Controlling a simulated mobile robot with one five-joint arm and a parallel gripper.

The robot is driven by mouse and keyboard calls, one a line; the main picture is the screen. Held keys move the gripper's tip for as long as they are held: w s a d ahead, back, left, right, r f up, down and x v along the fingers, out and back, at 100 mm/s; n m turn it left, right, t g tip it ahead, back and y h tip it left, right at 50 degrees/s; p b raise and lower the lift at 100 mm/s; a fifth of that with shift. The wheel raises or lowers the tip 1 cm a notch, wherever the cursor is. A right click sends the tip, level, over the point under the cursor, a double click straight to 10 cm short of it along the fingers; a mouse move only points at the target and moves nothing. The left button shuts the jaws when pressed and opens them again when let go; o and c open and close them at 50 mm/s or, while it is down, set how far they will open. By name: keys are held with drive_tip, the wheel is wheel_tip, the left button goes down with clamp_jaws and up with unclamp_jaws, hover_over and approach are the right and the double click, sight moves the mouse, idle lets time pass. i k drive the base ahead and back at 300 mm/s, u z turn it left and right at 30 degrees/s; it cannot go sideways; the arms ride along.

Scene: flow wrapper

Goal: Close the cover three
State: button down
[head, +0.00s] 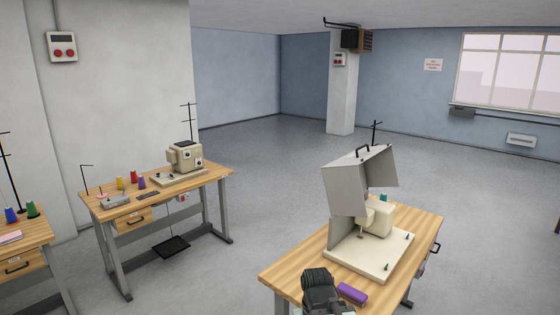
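A grey box-shaped cover (347,184) with a dark handle on top stands raised and tilted over a cream sewing machine (378,221) on the right wooden table. It is open, and the machine and its flat cream base (378,262) show below and beside it. No number is readable on the cover. My gripper (325,296) is a dark shape at the bottom edge, in front of the near part of the table and apart from the cover. Its fingertips are not clear, so its opening cannot be told.
A purple block (352,294) lies on the right table (290,272) beside my gripper. Another table (211,181) with a sewing machine (185,157) and thread spools stands at left. Part of a third table (25,243) is at the far left. Grey floor (270,180) between the tables is clear.

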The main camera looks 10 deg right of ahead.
sight(345, 180)
drive_tip(key=u, duration=0.6)
drive_tip(key=i, duration=1.65)
drive_tip(key=u, duration=0.55)
drive_tip(key=k, duration=0.9)
drive_tip(key=u, duration=0.25)
drive_tip(key=i, duration=0.9)
drive_tip(key=z, duration=0.1)
